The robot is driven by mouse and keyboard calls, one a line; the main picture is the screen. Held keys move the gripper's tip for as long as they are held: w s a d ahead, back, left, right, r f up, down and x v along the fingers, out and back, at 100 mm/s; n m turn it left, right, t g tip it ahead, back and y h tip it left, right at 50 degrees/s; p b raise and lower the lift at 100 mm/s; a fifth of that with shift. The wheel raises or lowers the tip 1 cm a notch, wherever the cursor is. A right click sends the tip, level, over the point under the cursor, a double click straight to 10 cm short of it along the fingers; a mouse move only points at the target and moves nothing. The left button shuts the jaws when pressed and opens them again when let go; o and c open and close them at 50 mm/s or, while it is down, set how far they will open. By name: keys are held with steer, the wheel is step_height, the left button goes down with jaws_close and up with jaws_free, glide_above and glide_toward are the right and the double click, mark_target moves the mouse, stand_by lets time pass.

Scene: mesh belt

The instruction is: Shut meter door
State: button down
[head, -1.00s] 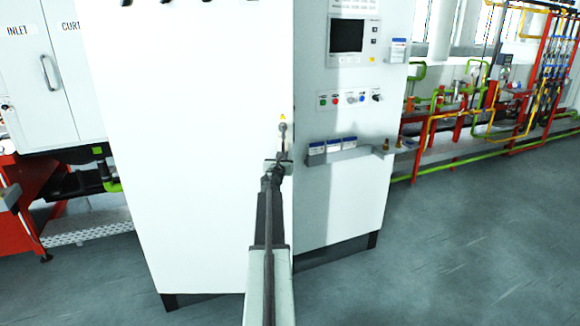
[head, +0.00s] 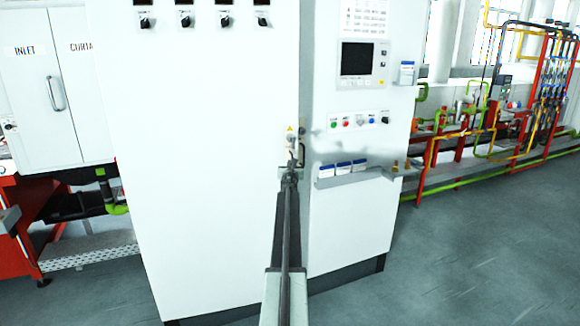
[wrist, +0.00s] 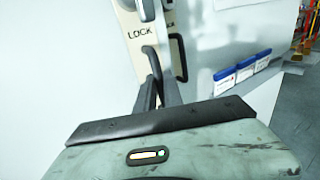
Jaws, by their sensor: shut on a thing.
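The meter door is the large white front panel (head: 200,170) on the left part of the cabinet in the head view. Near its right edge is a dark handle (head: 301,152) below a small yellow warning label. In the wrist view the dark bent handle (wrist: 152,62) stands on a pale plate marked LOCK (wrist: 140,34). My gripper (head: 292,168) is at the handle, and its dark fingers (wrist: 157,92) are shut on the lower part of it. The fingers partly hide the handle's end. I cannot tell whether the door edge is flush with the cabinet.
The right cabinet panel (head: 350,215) carries a screen (head: 357,59), buttons and a grey ledge (head: 345,179) with blue-white labelled boxes, close right of my gripper. A white INLET cabinet (head: 35,100) stands left. Coloured pipes (head: 490,130) run at right. The grey floor (head: 470,250) at right is clear.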

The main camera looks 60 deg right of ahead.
steer(key=c, duration=1.5)
jaws_free()
steer(key=shift+s+d, duration=0.1)
steer(key=shift+s, duration=0.1)
steer(key=shift+w, duration=0.1)
steer(key=v, duration=0.8)
